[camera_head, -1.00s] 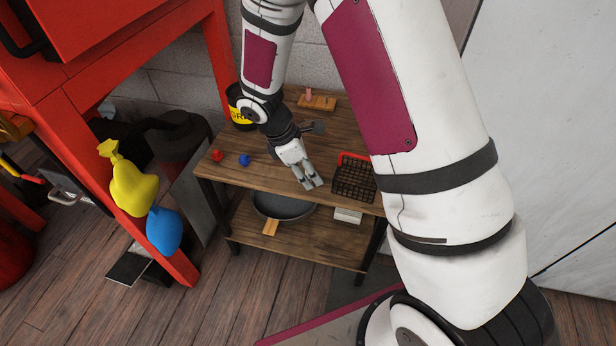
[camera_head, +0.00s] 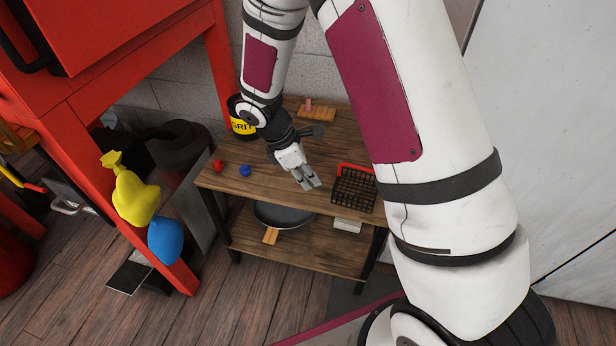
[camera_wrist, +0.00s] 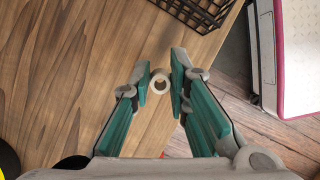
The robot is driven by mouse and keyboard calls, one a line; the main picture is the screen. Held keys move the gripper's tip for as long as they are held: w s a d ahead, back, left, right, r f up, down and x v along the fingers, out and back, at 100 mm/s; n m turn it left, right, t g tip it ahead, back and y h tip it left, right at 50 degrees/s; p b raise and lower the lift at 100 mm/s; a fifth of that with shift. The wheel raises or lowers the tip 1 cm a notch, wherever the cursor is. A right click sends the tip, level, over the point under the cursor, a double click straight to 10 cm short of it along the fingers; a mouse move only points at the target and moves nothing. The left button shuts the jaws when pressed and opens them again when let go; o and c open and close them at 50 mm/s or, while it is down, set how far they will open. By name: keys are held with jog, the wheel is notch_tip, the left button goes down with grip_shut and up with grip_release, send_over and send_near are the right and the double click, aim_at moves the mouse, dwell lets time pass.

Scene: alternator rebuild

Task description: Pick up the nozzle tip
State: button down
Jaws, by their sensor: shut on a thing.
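The nozzle tip (camera_wrist: 160,82) is a small pale round piece with a dark hole, seen from above in the wrist view. It sits between the fingertips of my gripper (camera_wrist: 161,79), which is shut on it above the wooden top. In the head view my gripper (camera_head: 308,182) is low at the front edge of the shelf top (camera_head: 235,182). The nozzle tip cannot be made out there; the fingers hide it.
A black wire basket (camera_head: 352,190) with a red handle stands just right of my gripper. A red piece (camera_head: 218,165) and a blue piece (camera_head: 245,170) lie to the left. A yellow-labelled can (camera_head: 240,122) and a wooden block with pegs (camera_head: 317,110) stand behind.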

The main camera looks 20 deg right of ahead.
jog(key=shift+s+a+r+p, duration=0.1)
jog(key=shift+s+r+p, duration=0.15)
jog(key=shift+r, duration=0.25)
jog(key=shift+s+a+r+p, duration=0.1)
jog(key=shift+s+r+p, duration=0.15)
jog(key=shift+r, duration=0.25)
jog(key=s+a+r+p, duration=0.2)
jog(key=s, duration=0.5)
jog(key=s+a+r+p, duration=0.2)
jog(key=s+r+p, duration=0.1)
jog(key=s, duration=0.4)
jog(key=shift+s+p, duration=0.2)
jog(key=shift+p, duration=0.1)
